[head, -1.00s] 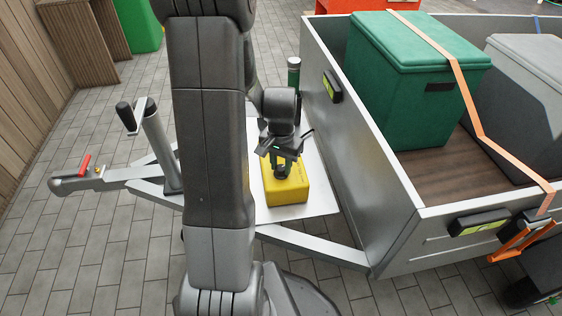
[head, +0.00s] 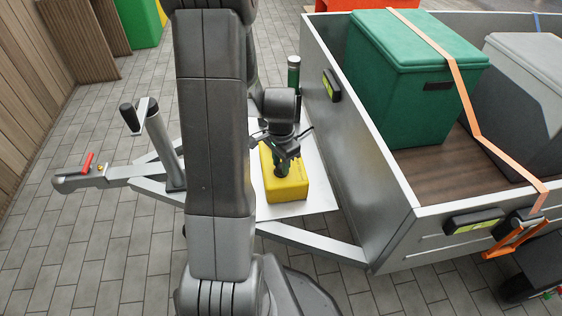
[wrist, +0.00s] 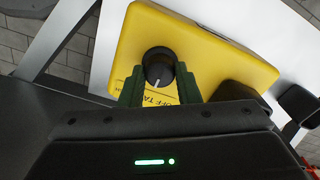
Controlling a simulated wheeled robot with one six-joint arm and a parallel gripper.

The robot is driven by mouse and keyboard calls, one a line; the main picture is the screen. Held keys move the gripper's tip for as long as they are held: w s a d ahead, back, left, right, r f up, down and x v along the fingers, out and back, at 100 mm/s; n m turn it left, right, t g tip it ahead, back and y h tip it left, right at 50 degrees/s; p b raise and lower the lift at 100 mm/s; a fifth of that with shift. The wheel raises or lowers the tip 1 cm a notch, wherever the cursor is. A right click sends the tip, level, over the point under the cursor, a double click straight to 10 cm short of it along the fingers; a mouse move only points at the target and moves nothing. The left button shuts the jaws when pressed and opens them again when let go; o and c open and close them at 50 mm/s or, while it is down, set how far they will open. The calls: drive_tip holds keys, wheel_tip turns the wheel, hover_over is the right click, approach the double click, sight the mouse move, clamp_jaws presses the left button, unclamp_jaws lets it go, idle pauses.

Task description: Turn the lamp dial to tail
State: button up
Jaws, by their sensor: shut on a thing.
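The yellow lamp box (head: 288,190) sits on a white plate on the trailer's drawbar; it also shows in the wrist view (wrist: 215,58). A round black dial (wrist: 159,66) with a pale pointer mark stands on its top face. My gripper (wrist: 159,76) is shut on the dial, with one green finger on each side of it. The pointer mark aims toward the lower part of the wrist view. Printed letters beside the dial read "OFF TA", partly hidden by my gripper. In the head view my gripper (head: 281,170) covers the dial.
The grey trailer wall (head: 372,170) stands close to the right of the box. A green crate (head: 415,90) is strapped inside the trailer. A jockey-wheel post (head: 160,145) and a red-handled coupling (head: 88,163) are to the left. A dark green cylinder (head: 294,75) stands behind.

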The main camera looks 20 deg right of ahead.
drive_tip(key=o, duration=1)
drive_tip(key=shift+c, duration=0.2)
wheel_tip(320, 180, up, 14)
drive_tip(key=p, duration=0.5)
drive_tip(key=shift+f, duration=0.2)
wheel_tip(320, 180, down, 14)
drive_tip(key=b, duration=0.5)
drive_tip(key=shift+r, duration=0.15)
